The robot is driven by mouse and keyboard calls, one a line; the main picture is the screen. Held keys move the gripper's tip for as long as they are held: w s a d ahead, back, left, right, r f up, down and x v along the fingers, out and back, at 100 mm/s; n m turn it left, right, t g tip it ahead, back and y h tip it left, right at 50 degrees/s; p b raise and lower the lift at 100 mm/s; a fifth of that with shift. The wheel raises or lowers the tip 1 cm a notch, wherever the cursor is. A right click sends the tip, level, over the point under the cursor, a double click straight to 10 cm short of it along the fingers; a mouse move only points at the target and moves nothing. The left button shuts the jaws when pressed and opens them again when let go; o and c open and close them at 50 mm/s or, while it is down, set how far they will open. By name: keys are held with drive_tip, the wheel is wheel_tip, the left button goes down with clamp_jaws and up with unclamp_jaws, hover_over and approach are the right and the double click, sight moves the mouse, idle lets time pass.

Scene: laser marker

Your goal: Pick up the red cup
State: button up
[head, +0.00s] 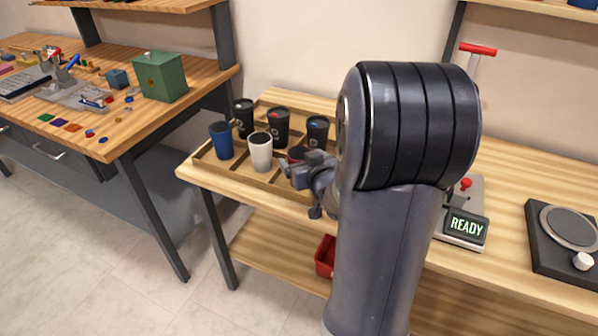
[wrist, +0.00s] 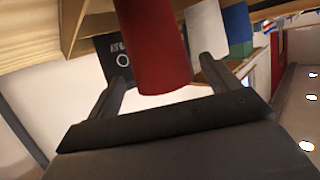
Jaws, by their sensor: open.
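The red cup (wrist: 152,45) stands large between the two open fingers of my gripper (wrist: 160,75) in the wrist view. Gaps show between the cup and both fingers. In the head view only a small part of the red cup (head: 296,154) shows, at the front of the wooden tray, beside the white cup (head: 259,151). My gripper (head: 304,165) is at the tray's front right there, and my arm hides much of that area.
The wooden tray (head: 204,160) also holds a blue cup (head: 221,140) and several black cups (head: 278,126) behind. A marker with a READY display (head: 466,227) stands right of my arm. A turntable device (head: 568,228) is farther right.

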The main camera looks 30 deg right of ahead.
sight(296, 153)
drive_tip(key=x, duration=0.4)
drive_tip(key=shift+w+a, duration=0.1)
drive_tip(key=shift+a, duration=0.05)
drive_tip(key=shift+r, duration=0.1)
drive_tip(key=c, duration=0.7)
